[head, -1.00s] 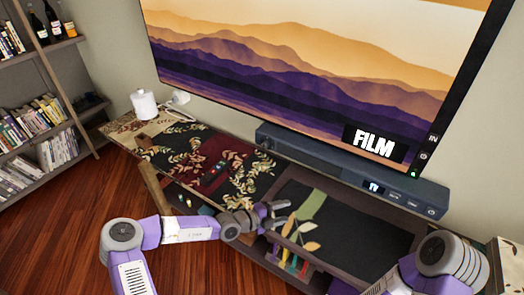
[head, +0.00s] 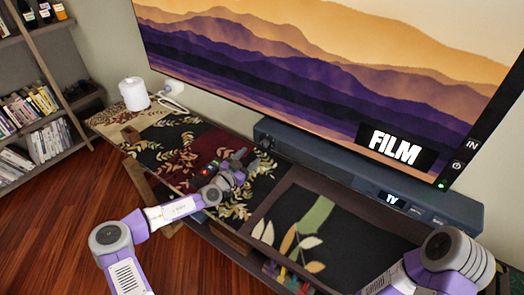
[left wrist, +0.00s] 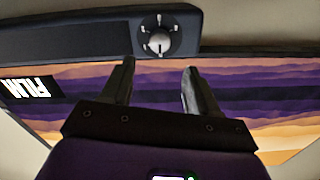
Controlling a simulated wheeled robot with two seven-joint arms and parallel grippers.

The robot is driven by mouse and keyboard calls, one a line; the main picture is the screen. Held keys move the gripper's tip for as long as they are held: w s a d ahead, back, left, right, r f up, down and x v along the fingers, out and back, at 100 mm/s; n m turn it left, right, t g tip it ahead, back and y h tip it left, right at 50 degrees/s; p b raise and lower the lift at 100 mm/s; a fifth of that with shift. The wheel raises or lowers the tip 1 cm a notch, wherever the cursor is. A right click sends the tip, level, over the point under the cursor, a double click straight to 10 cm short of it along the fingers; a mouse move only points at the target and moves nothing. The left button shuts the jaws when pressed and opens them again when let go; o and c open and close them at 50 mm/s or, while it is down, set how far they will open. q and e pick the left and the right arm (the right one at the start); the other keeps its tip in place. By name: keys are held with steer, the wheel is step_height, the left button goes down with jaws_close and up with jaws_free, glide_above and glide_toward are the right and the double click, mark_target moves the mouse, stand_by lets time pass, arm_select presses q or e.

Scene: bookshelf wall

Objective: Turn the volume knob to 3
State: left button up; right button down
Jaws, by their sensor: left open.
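The volume knob (left wrist: 158,41) shows in the left wrist view as a round silver knob on a dark dial with small pale marks around it. I cannot read the marks or its setting. It is on the soundbar (head: 340,165), a long dark blue-grey bar below the TV. My left gripper (head: 243,161) is open and empty near the soundbar's left end. In the left wrist view, the left fingers (left wrist: 159,68) point toward the knob, one to each side of its line, apart from it. My right gripper is out of view; only part of that arm shows.
The TV (head: 310,80) shows mountains and the word FILM. A patterned cabinet top (head: 165,135) lies under my left arm. A white jar (head: 133,93) stands at its far left. The soundbar has a lit TV display (head: 393,199). Bookshelves (head: 45,140) stand at left.

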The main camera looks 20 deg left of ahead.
mark_target(263, 145)
arm_select(q)
steer(key=b+x, duration=0.1)
steer(key=x, duration=0.2)
steer(key=b+x, duration=0.1)
steer(key=x, duration=0.2)
steer(key=shift+w+d+f, duration=0.1)
steer(key=shift+w+f, duration=0.1)
steer(key=shift+w+d+r+b, duration=0.1)
steer(key=shift+w+d+b, duration=0.1)
steer(key=shift+w+b, duration=0.25)
steer(key=shift+w, duration=0.1)
steer(key=shift+c, duration=0.2)
steer(key=c, duration=1)
steer(key=shift+p, duration=0.3)
